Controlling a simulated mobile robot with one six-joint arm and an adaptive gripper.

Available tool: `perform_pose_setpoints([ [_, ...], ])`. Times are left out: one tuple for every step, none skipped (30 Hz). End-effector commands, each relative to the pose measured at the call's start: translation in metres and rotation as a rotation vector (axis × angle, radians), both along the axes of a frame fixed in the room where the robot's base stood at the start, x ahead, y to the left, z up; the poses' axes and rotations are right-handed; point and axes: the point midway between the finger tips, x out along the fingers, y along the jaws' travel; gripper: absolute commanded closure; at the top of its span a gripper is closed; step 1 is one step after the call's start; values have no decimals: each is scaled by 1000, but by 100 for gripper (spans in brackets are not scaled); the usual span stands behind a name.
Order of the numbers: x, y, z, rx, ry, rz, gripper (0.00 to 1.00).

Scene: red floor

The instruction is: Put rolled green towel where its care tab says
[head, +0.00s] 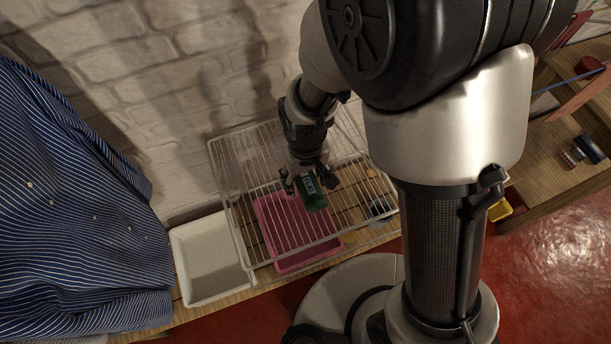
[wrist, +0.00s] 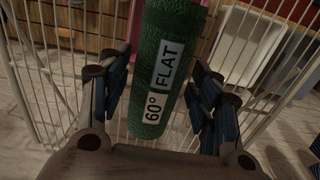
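The rolled green towel (head: 314,196) lies on, or just above, the wire rack (head: 243,266); the exact contact is hard to tell. In the wrist view the towel (wrist: 173,30) runs lengthwise between the fingers, and its white tab reads "60° FLAT". My gripper (head: 306,185) is directly over the towel, pointing down. In the wrist view my gripper's fingers (wrist: 158,85) stand apart on either side of the towel, with narrow gaps showing. The rack's bars (wrist: 252,55) show around and beyond the towel.
A pink tray (head: 281,257) shows under the rack's bars. A white bin (head: 183,262) stands left of the rack. A blue striped shirt (head: 75,200) hangs at far left. A brick wall (head: 190,90) is close behind. Another wooden table (head: 560,165) stands at right.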

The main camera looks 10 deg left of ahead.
Motion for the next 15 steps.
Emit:
perform_pose_setpoints([
  [0,0,0,0,0,0,36],
  [0,0,0,0,0,0,35],
  [0,0,0,0,0,0,35],
  [0,0,0,0,0,0,35],
  [0,0,0,0,0,0,35],
  [0,0,0,0,0,0,35],
  [0,0,0,0,0,0,35],
  [0,0,0,0,0,0,35],
  [0,0,0,0,0,0,35],
  [0,0,0,0,0,0,35],
  [0,0,1,0,0,0,35],
  [0,0,2,0,0,0,35],
  [0,0,4,0,0,0,35],
  [0,0,6,1,-1,0,35],
  [1,0,11,2,-3,0,35],
])
